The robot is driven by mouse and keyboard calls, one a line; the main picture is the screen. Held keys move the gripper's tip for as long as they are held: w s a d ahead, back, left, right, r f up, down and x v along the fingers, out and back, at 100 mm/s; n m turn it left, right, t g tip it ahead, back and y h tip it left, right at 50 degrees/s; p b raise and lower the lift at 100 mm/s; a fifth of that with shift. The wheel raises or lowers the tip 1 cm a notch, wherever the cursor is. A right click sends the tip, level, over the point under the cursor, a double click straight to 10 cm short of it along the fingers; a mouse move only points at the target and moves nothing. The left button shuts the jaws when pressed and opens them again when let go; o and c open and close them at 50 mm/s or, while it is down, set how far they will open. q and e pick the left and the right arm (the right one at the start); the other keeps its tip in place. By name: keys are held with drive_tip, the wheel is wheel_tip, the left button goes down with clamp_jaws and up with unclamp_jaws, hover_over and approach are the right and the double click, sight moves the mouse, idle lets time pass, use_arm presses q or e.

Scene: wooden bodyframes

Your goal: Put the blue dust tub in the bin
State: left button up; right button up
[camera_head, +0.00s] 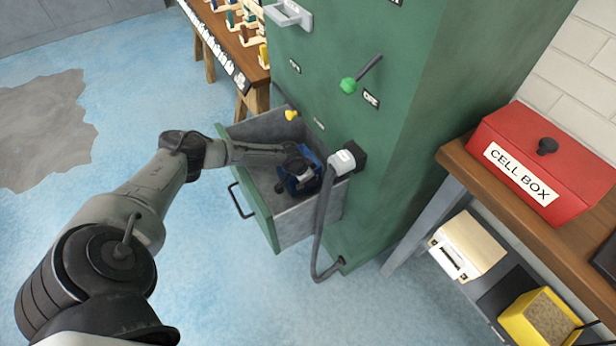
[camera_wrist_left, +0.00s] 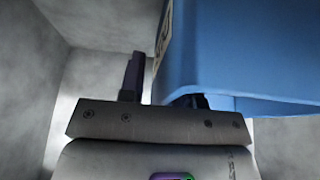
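The blue dust tub (camera_head: 300,184) is inside the pulled-out drawer (camera_head: 262,208) of a green cabinet. In the left wrist view the tub (camera_wrist_left: 235,50) fills the upper right, with part of a pale label at its left edge. My left gripper (camera_head: 296,163) reaches down into the drawer at the tub. In the wrist view its fingers (camera_wrist_left: 163,88) stand apart. One dark finger is left of the tub with a small gap; the other is mostly hidden behind the tub. My right gripper is not in view. I cannot identify the bin.
A hose with a white-grey fitting (camera_head: 343,162) hangs beside the drawer's right side. A red cell box (camera_head: 545,165) sits on a wooden bench, with a yellow container (camera_head: 540,318) below. A workbench (camera_head: 228,60) stands behind. The blue floor left of the drawer is clear.

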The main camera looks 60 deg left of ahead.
use_arm(q)
drive_tip(key=shift+r, duration=0.3)
drive_tip(key=p+v, duration=0.5)
drive_tip(key=v, duration=0.5)
drive_tip(key=shift+s+r, duration=0.15)
drive_tip(key=shift+s, duration=0.05)
drive_tip(key=shift+s+r+p, duration=0.25)
drive_tip(key=shift+r+p, duration=0.2)
drive_tip(key=shift+r, duration=0.15)
drive_tip(key=shift+w+d, duration=0.1)
